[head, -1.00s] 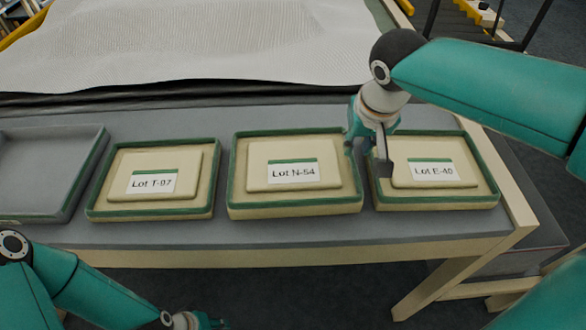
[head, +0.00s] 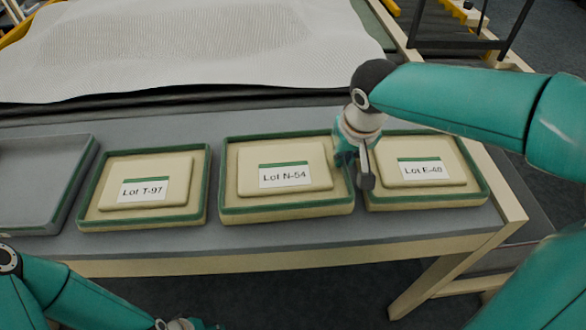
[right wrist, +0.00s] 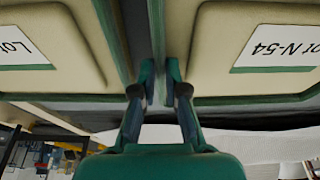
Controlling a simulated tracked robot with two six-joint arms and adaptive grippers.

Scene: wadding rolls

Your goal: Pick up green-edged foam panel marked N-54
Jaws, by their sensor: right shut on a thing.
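The foam panel marked Lot N-54 (head: 240,180) lies flat on the table, a cream tray-like piece with a green edge and a raised middle. It also shows at the right of the right wrist view (right wrist: 255,45). My right gripper (head: 356,172) is shut on its right edge, one finger on each side of the green rim; the right wrist view shows the fingers (right wrist: 157,88) there. One finger is in the narrow gap beside the E-40 panel. My left gripper (head: 190,325) is at the bottom edge, mostly cut off, so its jaws cannot be judged.
The Lot E-40 panel (head: 450,160) lies close on the right, the Lot T-97 panel (head: 193,185) on the left. An empty grey tray (head: 40,180) is at far left. White wadding (head: 200,45) covers the surface behind. A bare strip of table (head: 280,235) runs along the front.

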